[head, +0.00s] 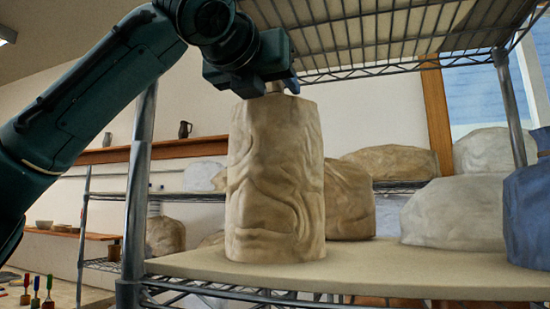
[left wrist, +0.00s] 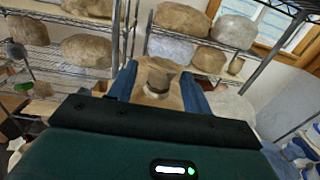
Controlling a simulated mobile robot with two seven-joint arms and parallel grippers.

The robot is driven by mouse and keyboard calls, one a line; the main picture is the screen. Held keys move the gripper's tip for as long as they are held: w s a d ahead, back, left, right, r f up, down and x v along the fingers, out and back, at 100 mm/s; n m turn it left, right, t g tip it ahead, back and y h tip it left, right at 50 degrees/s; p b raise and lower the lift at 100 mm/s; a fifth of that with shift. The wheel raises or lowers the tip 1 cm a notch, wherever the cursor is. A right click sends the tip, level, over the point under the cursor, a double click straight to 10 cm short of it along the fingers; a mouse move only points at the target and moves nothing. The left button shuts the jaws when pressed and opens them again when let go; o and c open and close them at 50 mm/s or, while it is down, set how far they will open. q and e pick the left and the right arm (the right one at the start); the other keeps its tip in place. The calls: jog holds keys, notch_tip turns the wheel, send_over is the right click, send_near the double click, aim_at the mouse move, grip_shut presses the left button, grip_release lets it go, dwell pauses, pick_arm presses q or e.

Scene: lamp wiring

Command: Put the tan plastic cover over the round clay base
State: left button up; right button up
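The tan plastic cover (head: 275,185) stands upright on the shelf board as a tall wrinkled sleeve. Its narrow top shows in the left wrist view (left wrist: 158,78). My left gripper (head: 278,88) is right at the top of the cover. In the left wrist view its two blue fingers are spread on either side of the cover's top, with room between the fingers and the narrow neck, so it looks open. I see no bare clay base; whether it is under the cover cannot be told. My right gripper is not in view.
The cover's shelf board (head: 400,270) is bounded by a metal post (head: 137,190) at left. A wire shelf (head: 400,35) hangs close above. A brown wrapped form (head: 349,200) is behind the cover; a pale form (head: 455,213) and a blue one (head: 528,210) are to the right.

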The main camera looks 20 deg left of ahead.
pick_arm(q)
grip_shut()
dwell(0.3)
dwell(0.3)
